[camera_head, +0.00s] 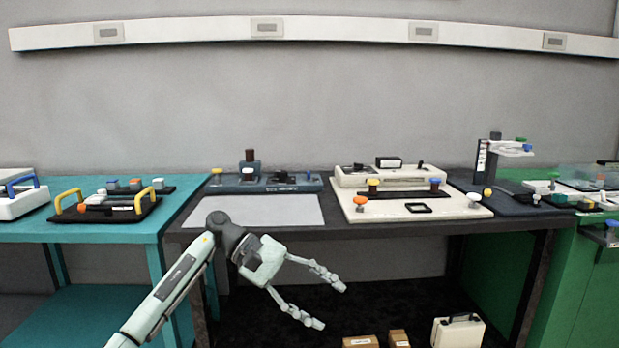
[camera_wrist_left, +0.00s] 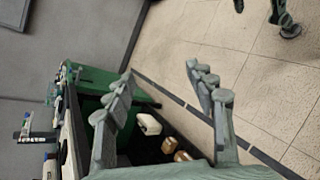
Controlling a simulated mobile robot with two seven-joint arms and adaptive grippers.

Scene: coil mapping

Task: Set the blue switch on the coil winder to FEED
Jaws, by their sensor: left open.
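A dark blue-grey machine (camera_head: 265,184) stands at the back left of the dark bench. It has a small blue knob (camera_head: 309,174) at its right end and a yellow one at its left. A cream machine (camera_head: 400,175) to its right also has a blue knob (camera_head: 435,184). The labels are too small to read, so I cannot tell which is the coil winder or how its switch is set. My left gripper (camera_head: 331,306) is open and empty, in front of and below the bench top. Its spread fingers show in the left wrist view (camera_wrist_left: 160,73). My right gripper is not in view.
A pale sheet (camera_head: 262,211) lies before the dark blue-grey machine. A teal table (camera_head: 180,222) with yellow-handled gear adjoins on the left, a green bench (camera_head: 575,265) on the right. Cardboard boxes (camera_head: 361,342) and a white case (camera_head: 458,331) sit on the floor.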

